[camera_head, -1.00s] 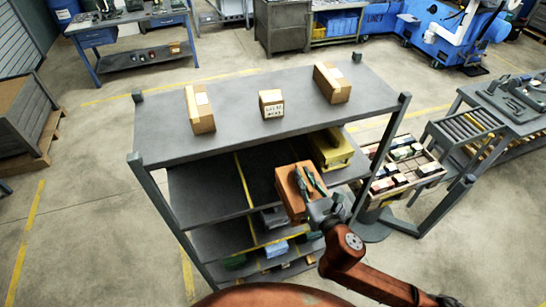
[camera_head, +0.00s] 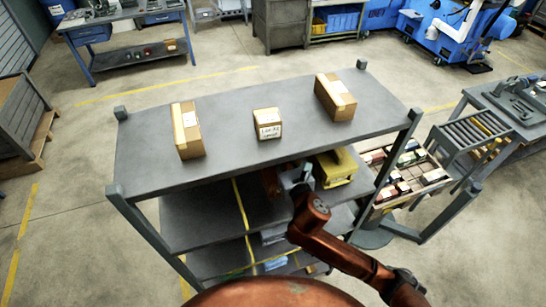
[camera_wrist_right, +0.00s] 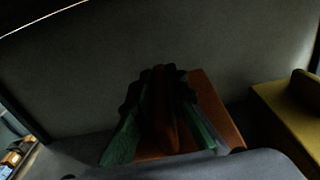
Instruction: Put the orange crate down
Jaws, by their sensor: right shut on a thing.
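The orange crate (camera_head: 270,182) is under the top board of the grey shelf rack (camera_head: 230,155), mostly hidden by that board and my arm. My right gripper (camera_wrist_right: 160,115) reaches into this bay and is shut on the orange crate, which also shows in the right wrist view (camera_wrist_right: 218,100). The wrist view is dark, so I cannot tell whether the crate touches the shelf board below. A yellow crate (camera_head: 338,168) stands to the right of the orange one, with a gap between them. My left gripper is not in view.
Three cardboard boxes (camera_head: 187,130) stand on the rack's top board, close above my right gripper. A rack post (camera_head: 398,150) rises on the right. Left of a yellow strip (camera_head: 241,205), the second board looks bare. A parts tray (camera_head: 420,175) stands right of the rack.

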